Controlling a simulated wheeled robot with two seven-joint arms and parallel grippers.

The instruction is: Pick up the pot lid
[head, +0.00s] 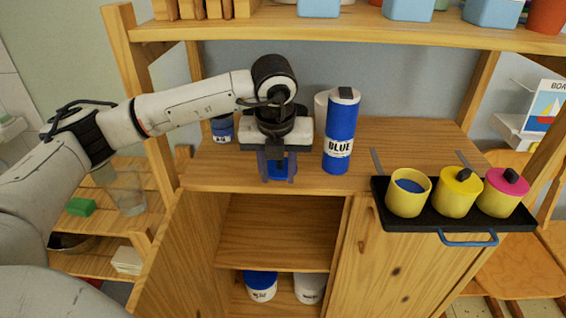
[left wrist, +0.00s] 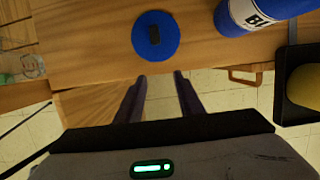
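The pot lid is a round blue disc with a dark knob, lying flat on the wooden cabinet top; it shows whole in the left wrist view (left wrist: 168,47). In the head view the blue lid (head: 278,174) is partly hidden behind my left gripper (head: 278,168). My left gripper points down over it, with its two fingers apart and nothing between them in the left wrist view (left wrist: 160,76). The lid lies just beyond the fingertips there, apart from them. An open yellow pot (head: 408,197) with blue inside stands on a black tray (head: 460,221). My right gripper is not in view.
A tall blue bottle labelled BLUE (head: 341,130) stands right of the lid. A blue jar (head: 222,129) is behind left. Pots with yellow (head: 460,188) and magenta (head: 502,190) lids share the tray. An upper shelf (head: 350,28) spans above. The cabinet below is open.

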